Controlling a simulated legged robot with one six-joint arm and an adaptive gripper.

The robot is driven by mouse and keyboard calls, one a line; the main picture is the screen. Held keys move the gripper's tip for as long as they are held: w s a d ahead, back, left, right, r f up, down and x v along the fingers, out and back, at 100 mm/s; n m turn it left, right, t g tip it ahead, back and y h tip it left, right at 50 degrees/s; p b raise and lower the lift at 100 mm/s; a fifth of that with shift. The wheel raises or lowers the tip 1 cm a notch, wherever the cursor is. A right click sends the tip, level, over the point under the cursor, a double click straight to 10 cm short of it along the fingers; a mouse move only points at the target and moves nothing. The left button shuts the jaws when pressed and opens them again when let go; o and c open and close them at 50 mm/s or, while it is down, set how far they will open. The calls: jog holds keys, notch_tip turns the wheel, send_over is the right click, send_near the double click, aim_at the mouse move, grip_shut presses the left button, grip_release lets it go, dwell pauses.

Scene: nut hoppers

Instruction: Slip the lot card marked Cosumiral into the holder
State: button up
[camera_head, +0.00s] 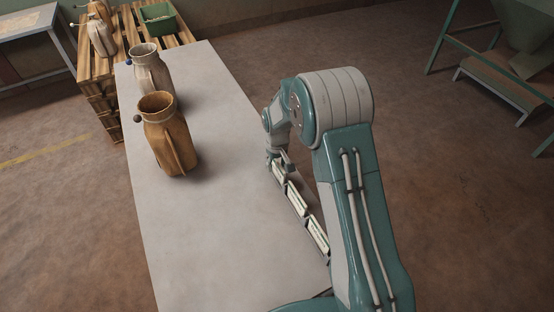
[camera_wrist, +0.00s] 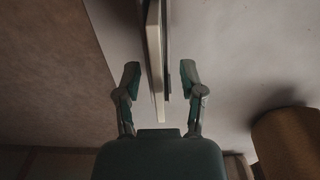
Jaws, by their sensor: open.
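Several pale lot cards stand in a dark rack along the table's right edge in the head view; the nearer ones (camera_head: 317,233) and (camera_head: 293,200) are clear of my gripper. Their print is too small to read, so I cannot tell which is Cosumiral. My gripper (camera_head: 279,163) is at the rack's far end, over the farthest card (camera_head: 279,174). In the wrist view my gripper (camera_wrist: 160,82) is open, with a pale card edge (camera_wrist: 155,60) between its fingers and a gap on each side. I cannot make out the holder for certain.
A brown hopper (camera_head: 156,112) and a greyish one (camera_head: 144,58) stand on the table (camera_head: 200,235), each with an upright fin-like piece. A pallet stack (camera_head: 98,95) with a green bin (camera_head: 158,20) is behind. The table's middle is clear.

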jog(key=shift+d, duration=0.1)
grip_shut()
jog(key=shift+r, duration=3.8)
jog(key=s+a, duration=0.4)
jog(key=a, duration=0.5)
jog(key=shift+a, duration=0.15)
